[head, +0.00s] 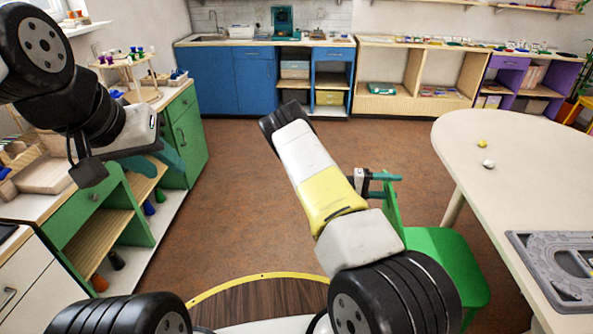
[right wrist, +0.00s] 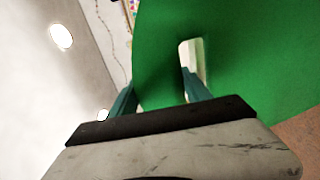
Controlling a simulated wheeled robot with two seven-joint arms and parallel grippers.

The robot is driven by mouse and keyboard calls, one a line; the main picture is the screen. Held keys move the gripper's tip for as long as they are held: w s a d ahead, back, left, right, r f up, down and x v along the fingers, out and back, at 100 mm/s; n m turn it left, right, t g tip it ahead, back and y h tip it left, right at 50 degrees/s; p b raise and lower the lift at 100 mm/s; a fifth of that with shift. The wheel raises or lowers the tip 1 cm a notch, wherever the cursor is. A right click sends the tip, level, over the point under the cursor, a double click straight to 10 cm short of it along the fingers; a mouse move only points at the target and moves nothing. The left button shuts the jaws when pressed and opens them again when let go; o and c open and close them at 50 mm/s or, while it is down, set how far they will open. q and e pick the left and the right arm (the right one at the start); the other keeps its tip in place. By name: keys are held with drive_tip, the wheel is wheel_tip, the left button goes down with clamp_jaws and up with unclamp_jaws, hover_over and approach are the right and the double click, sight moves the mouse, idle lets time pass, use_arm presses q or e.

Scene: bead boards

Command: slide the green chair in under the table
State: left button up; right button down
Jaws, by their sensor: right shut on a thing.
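The green chair (head: 447,258) stands on the floor at the left side of the pale table (head: 515,165). Its backrest is on the left, away from the table, and most of the seat shows beside the table's edge. My right gripper (head: 382,185) is shut on the top of the backrest. In the right wrist view the backrest (right wrist: 235,50) fills the upper right, with one finger at its left edge and the other at its slot. My left gripper (head: 163,160) is raised over the green cabinet at the left, apart from the chair; its opening is unclear.
A yellow bead (head: 482,143), a white bead (head: 489,164) and a grey tray (head: 550,250) are on the table. A table leg (head: 453,208) stands behind the chair. Green cabinets (head: 185,135) line the left, blue cabinets (head: 225,82) the back. The brown floor between is clear.

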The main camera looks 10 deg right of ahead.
drive_tip(key=c, duration=0.6)
unclamp_jaws()
drive_tip(key=shift+a+f, duration=0.1)
drive_tip(key=shift+f, duration=0.15)
drive_tip(key=shift+o, duration=0.8)
drive_tip(key=shift+r, duration=0.1)
